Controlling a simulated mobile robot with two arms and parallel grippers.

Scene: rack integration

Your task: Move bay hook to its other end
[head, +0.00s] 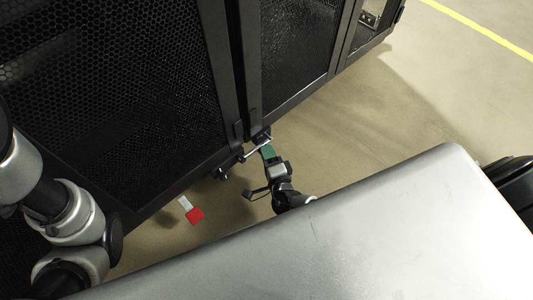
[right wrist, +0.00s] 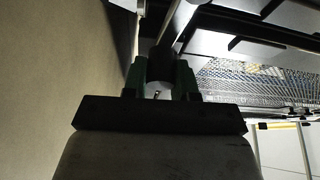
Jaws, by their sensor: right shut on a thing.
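The bay hook (head: 255,149) is a thin, light metal rod at the bottom corner where two black mesh-door racks meet in the head view. My right gripper (head: 267,151), with green fingers, is at the hook, shut on it. In the right wrist view, the green fingers of the right gripper (right wrist: 161,78) close around a dark piece (right wrist: 161,63) with a thin rod rising behind it. The exact contact is dark and partly hidden by the fingers. My left arm is at the left of the head view, but its gripper is not in view.
The left rack (head: 120,90) and the right rack (head: 292,45) stand side by side with a narrow gap. A red-and-white tag-like object (head: 193,213) shows below the left rack. Open floor (head: 430,110) with a yellow line (head: 485,32) lies to the right.

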